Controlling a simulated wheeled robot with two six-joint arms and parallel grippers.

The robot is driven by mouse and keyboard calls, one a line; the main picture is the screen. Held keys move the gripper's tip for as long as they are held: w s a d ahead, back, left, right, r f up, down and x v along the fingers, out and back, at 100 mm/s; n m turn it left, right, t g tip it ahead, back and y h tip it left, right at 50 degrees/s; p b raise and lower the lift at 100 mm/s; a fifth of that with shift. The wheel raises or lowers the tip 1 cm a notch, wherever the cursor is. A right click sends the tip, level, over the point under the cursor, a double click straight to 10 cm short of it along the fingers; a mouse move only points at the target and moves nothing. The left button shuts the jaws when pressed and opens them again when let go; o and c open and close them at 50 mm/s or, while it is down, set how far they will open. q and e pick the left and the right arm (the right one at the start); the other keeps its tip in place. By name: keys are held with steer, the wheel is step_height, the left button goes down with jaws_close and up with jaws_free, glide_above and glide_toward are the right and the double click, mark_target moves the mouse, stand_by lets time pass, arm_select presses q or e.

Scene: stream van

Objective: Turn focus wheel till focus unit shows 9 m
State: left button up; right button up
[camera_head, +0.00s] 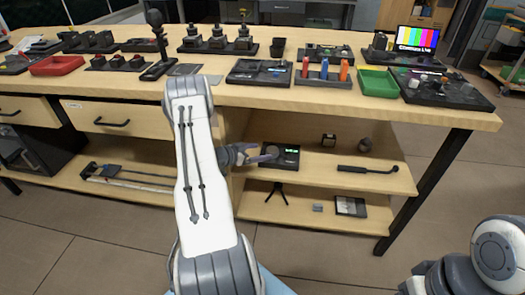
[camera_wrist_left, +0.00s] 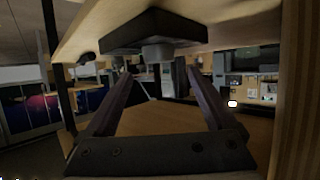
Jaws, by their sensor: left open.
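The focus unit (camera_head: 285,163) is a dark box on the upper shelf under the bench, with a small lit green display whose reading is too small to make out. Its grey focus wheel (camera_head: 271,150) sits on its top, beside my left fingertips. My left gripper (camera_head: 262,154) reaches in from the left and is open. In the left wrist view, which looks upside down, the focus unit (camera_wrist_left: 150,28) is at the top and the focus wheel (camera_wrist_left: 158,53) lies ahead, between the lines of the two spread fingers (camera_wrist_left: 160,75). Contact with the wheel cannot be told.
The benchtop (camera_head: 215,92) overhangs the shelf. A dark handled tool (camera_head: 367,169) and small items lie to the right on the same shelf. A small tripod (camera_head: 278,193) stands on the lower shelf. A drawer front (camera_head: 118,117) is left of my arm. Floor in front is clear.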

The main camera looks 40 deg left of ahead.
mark_target(272, 150)
arm_select(q)
steer(key=d+n+y+b, duration=0.1)
steer(key=n+y+b, duration=0.1)
steer(key=b, duration=0.3)
steer(key=shift+w+d+b, duration=0.1)
steer(key=shift+d+b, duration=0.1)
steer(key=shift+b, duration=0.1)
steer(key=s+d+n+y+b, duration=0.1)
steer(key=b, duration=0.1)
steer(key=s+d+n+y+b, duration=0.1)
steer(key=y+b, duration=0.1)
steer(key=shift+s+r, duration=0.3)
steer(key=shift+r, duration=0.05)
steer(key=shift+n, duration=0.3)
steer(key=b+x, duration=0.2)
steer(key=x, duration=0.8)
steer(key=shift+w+a+b, duration=0.1)
steer(key=shift+a+b, duration=0.1)
steer(key=shift+b, duration=0.1)
